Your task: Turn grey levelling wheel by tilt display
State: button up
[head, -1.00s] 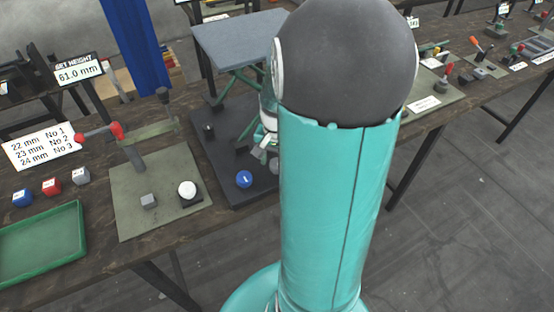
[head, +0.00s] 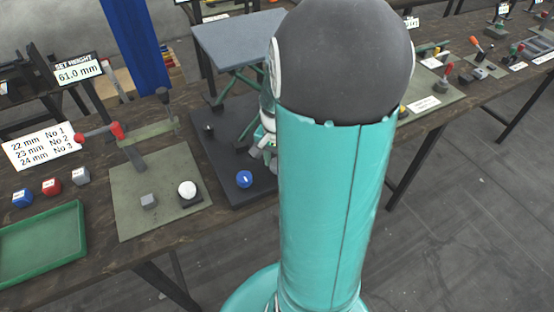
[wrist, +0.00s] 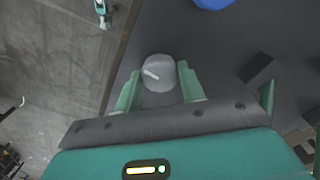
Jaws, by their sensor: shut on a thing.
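The grey levelling wheel (wrist: 159,70) is a round knob with a pale mark on its top. It shows in the wrist view on a dark base plate (wrist: 215,60). My gripper (wrist: 160,78) has its two green fingers on either side of the wheel and is shut on it. In the head view my gripper (head: 267,142) is partly seen at the left edge of my arm, and the wheel cannot be made out there. No tilt display can be read in either view.
A blue knob (head: 244,179) sits near the plate's front edge, close to my gripper. A grey lifting table (head: 238,38) stands behind. To the left are a press with a red handle (head: 116,130), a height display (head: 78,70) reading 61.0 mm and a green tray (head: 42,245).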

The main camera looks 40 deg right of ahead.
jog(key=m, duration=0.3)
jog(key=shift+m, duration=0.4)
jog(key=m, duration=0.3)
jog(key=shift+m, duration=0.3)
jog(key=m, duration=0.6)
jog(key=shift+m, duration=0.3)
jog(key=o, duration=1)
jog(key=shift+c, duration=0.2)
notch_tip(320, 180, up, 14)
